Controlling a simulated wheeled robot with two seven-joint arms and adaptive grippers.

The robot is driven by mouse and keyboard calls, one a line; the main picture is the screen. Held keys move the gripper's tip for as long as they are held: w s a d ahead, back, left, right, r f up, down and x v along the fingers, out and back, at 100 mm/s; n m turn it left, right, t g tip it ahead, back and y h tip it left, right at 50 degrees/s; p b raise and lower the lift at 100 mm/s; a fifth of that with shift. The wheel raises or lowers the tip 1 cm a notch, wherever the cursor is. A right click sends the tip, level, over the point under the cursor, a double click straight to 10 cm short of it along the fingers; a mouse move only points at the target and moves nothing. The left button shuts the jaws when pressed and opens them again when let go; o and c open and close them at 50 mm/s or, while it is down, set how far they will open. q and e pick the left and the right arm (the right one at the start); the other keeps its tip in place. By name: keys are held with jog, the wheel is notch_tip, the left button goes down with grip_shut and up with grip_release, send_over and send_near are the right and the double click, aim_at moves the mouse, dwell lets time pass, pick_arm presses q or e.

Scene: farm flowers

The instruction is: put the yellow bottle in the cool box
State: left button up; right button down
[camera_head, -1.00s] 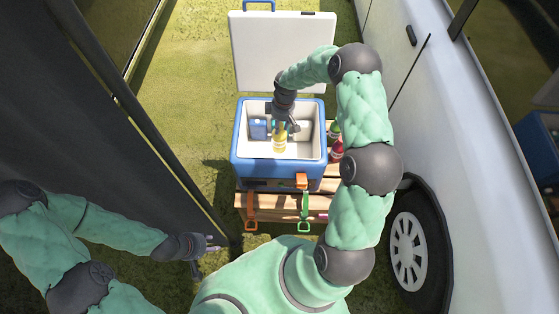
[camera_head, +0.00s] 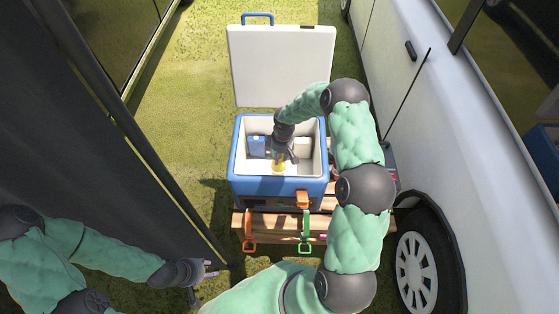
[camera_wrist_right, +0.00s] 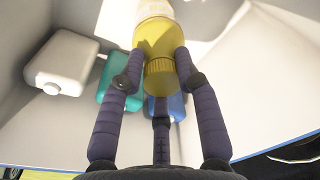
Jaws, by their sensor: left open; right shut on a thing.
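The yellow bottle (camera_head: 279,165) is inside the open cool box (camera_head: 279,190), near the middle of its white interior. My right gripper (camera_head: 283,153) reaches down into the box from above and is shut on the bottle. In the right wrist view the fingers (camera_wrist_right: 160,75) close around the bottle's yellow capped end (camera_wrist_right: 158,42); I cannot tell whether its far end touches the floor. My left gripper (camera_head: 205,275) is open and empty, low at the left, away from the box.
The white lid (camera_head: 280,65) stands open behind. Inside are a blue item (camera_head: 257,146), a white container (camera_wrist_right: 65,62) and a teal item (camera_wrist_right: 118,75). The box sits on a wooden bench (camera_head: 270,222) with orange and green straps. A white van (camera_head: 440,120) stands at the right.

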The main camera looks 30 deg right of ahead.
jog(key=shift+w+f, duration=0.1)
jog(key=shift+f, duration=0.75)
jog(key=shift+f, duration=0.2)
jog(key=c, duration=0.9)
grip_release()
jog(key=r+p, duration=0.1)
jog(key=r, duration=0.3)
jog(key=r+p, duration=0.1)
jog(key=r, duration=0.3)
jog(key=d+r+p, duration=0.1)
jog(key=r+p, duration=0.1)
jog(key=r, duration=0.2)
jog(key=shift+s+r, duration=0.15)
jog(key=shift+s, duration=0.2)
